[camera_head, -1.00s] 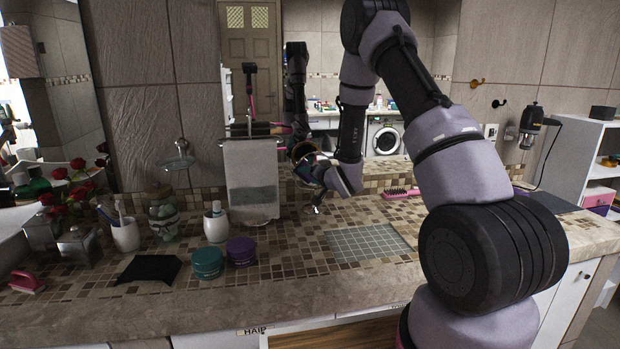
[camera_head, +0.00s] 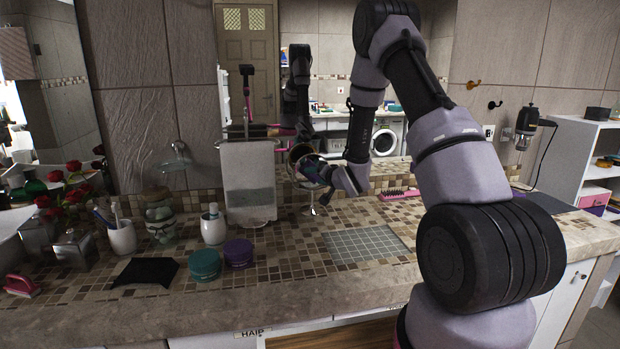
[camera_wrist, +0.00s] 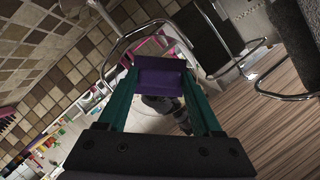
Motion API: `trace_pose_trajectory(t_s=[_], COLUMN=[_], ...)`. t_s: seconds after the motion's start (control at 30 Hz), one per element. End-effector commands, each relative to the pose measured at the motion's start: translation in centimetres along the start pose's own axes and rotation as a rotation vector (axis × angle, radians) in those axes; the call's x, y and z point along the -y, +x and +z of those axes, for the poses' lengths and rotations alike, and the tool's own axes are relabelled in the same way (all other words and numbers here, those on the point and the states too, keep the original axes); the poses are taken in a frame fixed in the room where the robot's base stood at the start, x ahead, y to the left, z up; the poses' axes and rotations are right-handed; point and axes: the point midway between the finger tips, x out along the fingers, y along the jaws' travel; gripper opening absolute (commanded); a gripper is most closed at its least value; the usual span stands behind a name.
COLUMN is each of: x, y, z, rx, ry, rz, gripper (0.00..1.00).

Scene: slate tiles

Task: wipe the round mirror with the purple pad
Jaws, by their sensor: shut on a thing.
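The round mirror (camera_head: 293,153) stands on a thin stand at the back of the counter, partly hidden by my gripper (camera_head: 322,172) at its right side. In the wrist view its shiny rim (camera_wrist: 127,43) curves around behind the pad. The purple pad (camera_wrist: 161,78) is held between the teal fingers of my gripper (camera_wrist: 163,85), in front of the mirror. I cannot tell whether the pad touches the glass. In the head view the pad is too small to make out.
A towel stand (camera_head: 248,180) is just left of the mirror. A pink brush (camera_head: 400,193) lies to its right. The grey grid panel (camera_head: 365,243) is bare.

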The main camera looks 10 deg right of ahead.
Motion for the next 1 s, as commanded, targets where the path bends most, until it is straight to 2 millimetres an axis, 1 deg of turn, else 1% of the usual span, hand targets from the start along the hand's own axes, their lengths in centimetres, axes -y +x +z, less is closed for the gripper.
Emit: trace_pose_trajectory(t_s=[0.23, 0.6, 0.8, 1.0], x=[-0.7, -2.8, -3.1, -2.5], y=[-0.3, -1.0, -1.0, -0.7], z=[-0.6, -2.5, -2.8, -2.4], rx=[-0.001, -0.001, -0.001, 0.0], ry=[0.0, 0.001, 0.0, 0.0], rz=[0.001, 0.001, 0.001, -0.001], gripper=[0.22, 0.22, 0.22, 0.22])
